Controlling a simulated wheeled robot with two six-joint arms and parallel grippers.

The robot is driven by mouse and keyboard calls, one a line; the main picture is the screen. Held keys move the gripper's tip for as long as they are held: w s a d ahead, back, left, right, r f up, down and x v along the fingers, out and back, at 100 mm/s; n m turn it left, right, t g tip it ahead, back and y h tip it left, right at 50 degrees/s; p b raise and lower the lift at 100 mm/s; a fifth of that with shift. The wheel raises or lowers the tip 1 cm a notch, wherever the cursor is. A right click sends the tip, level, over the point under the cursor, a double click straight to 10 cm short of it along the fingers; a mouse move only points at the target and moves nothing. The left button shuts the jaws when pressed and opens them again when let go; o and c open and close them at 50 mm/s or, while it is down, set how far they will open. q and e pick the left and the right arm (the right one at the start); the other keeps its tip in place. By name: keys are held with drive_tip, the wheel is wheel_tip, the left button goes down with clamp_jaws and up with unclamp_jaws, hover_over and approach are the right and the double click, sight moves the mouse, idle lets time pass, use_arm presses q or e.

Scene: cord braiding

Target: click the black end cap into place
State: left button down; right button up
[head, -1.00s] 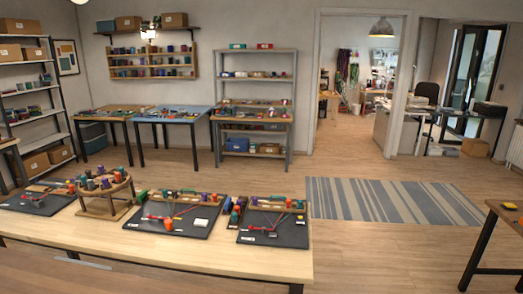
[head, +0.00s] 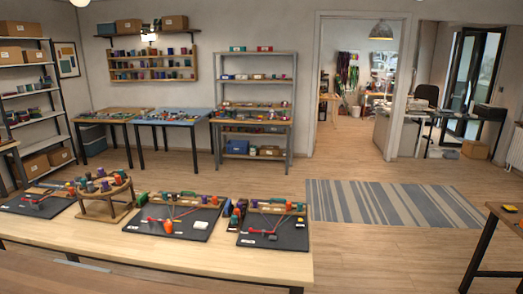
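No black end cap can be made out from this distance. A long wooden table (head: 150,250) in the near left holds several black work mats. The middle mat (head: 140,230) bears red cord pieces, an orange item (head: 168,227) and a small white item (head: 200,225). The right mat (head: 290,240) bears a red piece and other small parts. A round wooden braiding stand (head: 108,212) with coloured bobbins stands between the left and middle mats. Neither of my grippers is in view.
A striped rug (head: 390,202) lies on the open wooden floor right of the table. Another table (head: 505,215) cuts in at the right edge. Worktables (head: 178,117), a grey shelf unit (head: 252,65) and a doorway line the back. Free floor lies between.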

use_arm(q)
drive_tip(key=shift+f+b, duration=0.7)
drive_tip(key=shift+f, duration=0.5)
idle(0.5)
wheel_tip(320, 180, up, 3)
drive_tip(key=p, duration=0.3)
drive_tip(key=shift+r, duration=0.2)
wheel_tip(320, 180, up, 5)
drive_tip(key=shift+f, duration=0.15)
idle(0.4)
